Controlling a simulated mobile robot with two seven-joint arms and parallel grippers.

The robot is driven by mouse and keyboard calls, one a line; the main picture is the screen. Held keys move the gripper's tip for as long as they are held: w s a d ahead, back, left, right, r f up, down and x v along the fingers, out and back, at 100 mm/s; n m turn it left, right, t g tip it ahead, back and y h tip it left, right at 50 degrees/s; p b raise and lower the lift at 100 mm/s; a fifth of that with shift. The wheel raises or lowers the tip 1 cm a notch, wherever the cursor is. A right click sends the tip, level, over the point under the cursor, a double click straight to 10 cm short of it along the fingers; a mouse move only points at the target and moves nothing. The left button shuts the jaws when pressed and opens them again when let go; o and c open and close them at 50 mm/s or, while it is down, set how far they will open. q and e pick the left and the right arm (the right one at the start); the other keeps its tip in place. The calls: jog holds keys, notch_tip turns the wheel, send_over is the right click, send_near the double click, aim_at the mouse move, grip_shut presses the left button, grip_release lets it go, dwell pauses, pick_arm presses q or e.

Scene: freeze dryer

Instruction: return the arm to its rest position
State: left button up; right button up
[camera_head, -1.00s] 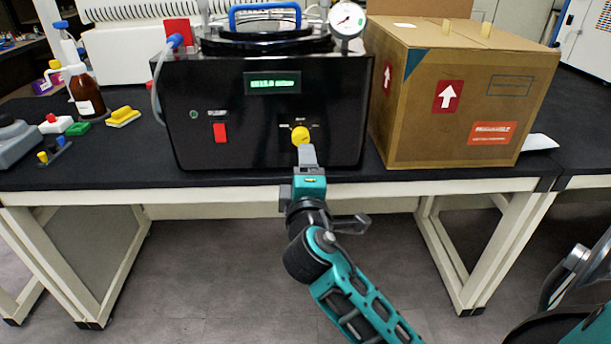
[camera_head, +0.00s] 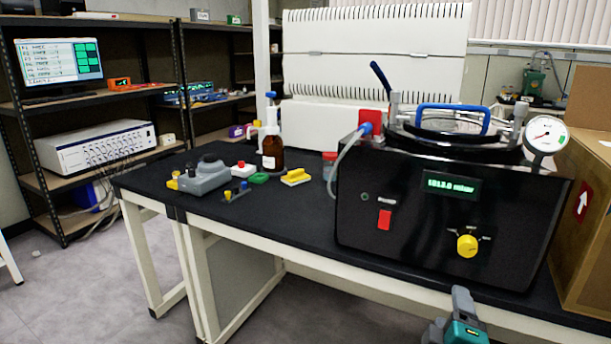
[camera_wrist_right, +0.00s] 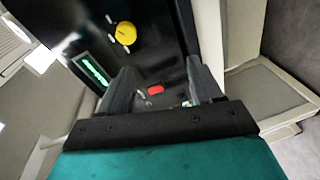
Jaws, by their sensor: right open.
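My right gripper (camera_head: 463,302) shows at the bottom edge of the head view, grey fingers on a teal body, in front of the bench edge and below the freeze dryer (camera_head: 415,225). In the right wrist view its two fingers (camera_wrist_right: 160,86) stand apart with nothing held between them. The dryer is a black box with a green display (camera_head: 451,186), a red switch (camera_head: 384,220) and a yellow knob (camera_head: 467,245). The knob also shows in the wrist view (camera_wrist_right: 126,33), apart from the fingers. My left gripper is out of sight.
A cardboard box (camera_head: 588,240) stands right of the dryer on the black bench (camera_head: 290,210). A brown bottle (camera_head: 272,150), a grey device (camera_head: 205,177) and small coloured items stand to the left. Shelves (camera_head: 60,105) are at the far left. Floor in front is clear.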

pick_arm(q)
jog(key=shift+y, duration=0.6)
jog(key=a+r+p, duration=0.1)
jog(key=p, duration=0.1)
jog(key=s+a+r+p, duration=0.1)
jog(key=p, duration=0.1)
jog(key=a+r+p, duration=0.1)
jog(key=p, duration=0.1)
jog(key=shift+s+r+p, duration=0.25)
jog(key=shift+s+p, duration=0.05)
jog(key=shift+p, duration=0.05)
pick_arm(e)
jog(key=s+a+f+m+g+y, duration=0.4)
jog(key=s+a+f+m+y, duration=0.4)
jog(key=s+f, duration=0.5)
jog(key=shift+s+a+f+y, duration=0.35)
jog(key=shift+s+a+y, duration=0.25)
jog(key=shift+s, duration=0.15)
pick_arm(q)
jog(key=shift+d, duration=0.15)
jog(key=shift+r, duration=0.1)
